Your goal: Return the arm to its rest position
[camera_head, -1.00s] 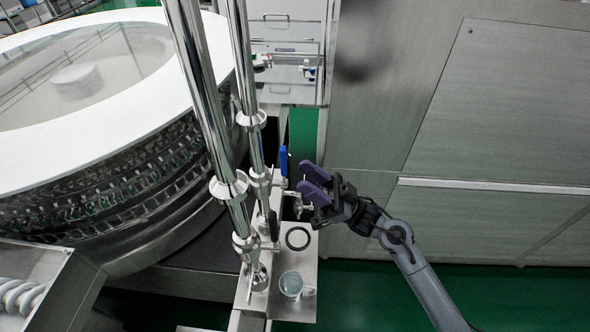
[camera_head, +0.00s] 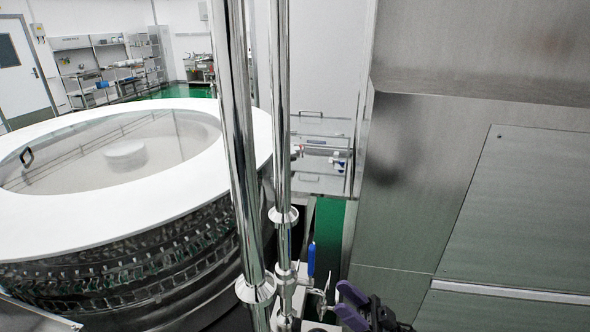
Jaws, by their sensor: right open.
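My right gripper (camera_head: 346,306) shows at the bottom edge, right of the pipes, with its two purple fingers apart and nothing seen between them. The rest of my right arm is below the picture. The gripper is just right of a valve with a blue handle (camera_head: 311,260), and a gap shows between the handle and the fingers. My left gripper is not in view.
Two tall steel pipes (camera_head: 237,130) stand in the middle. The round washer (camera_head: 60,220) with its white rim fills the left. A large steel cabinet (camera_head: 430,190) fills the right. A strip of green floor (camera_head: 329,235) lies between.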

